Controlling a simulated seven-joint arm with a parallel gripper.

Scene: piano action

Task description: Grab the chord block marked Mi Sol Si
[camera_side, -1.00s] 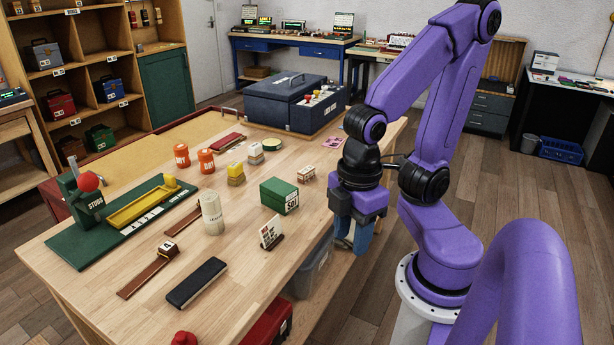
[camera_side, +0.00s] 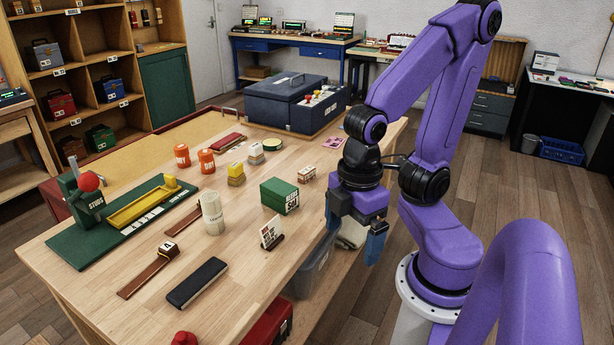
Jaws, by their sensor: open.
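Several small blocks stand on the wooden table (camera_side: 330,135), and their marks are too small to read, so I cannot tell which is marked Mi Sol Si. A yellow layered block (camera_side: 236,174) stands mid-table, with a grey, white and yellow one (camera_side: 256,154) behind it. A pale block with brown parts (camera_side: 307,174) stands near the right edge, closest to my gripper. My gripper (camera_side: 352,229) points down just off the table's right edge. Its blue fingers are apart with nothing between them.
A green box (camera_side: 279,196) and a small card on a stand (camera_side: 271,233) are left of my gripper. A cream cylinder (camera_side: 212,213), orange cans (camera_side: 206,161) and a green tray with a red knob (camera_side: 120,220) stand farther left. A dark blue case (camera_side: 290,103) is at the back.

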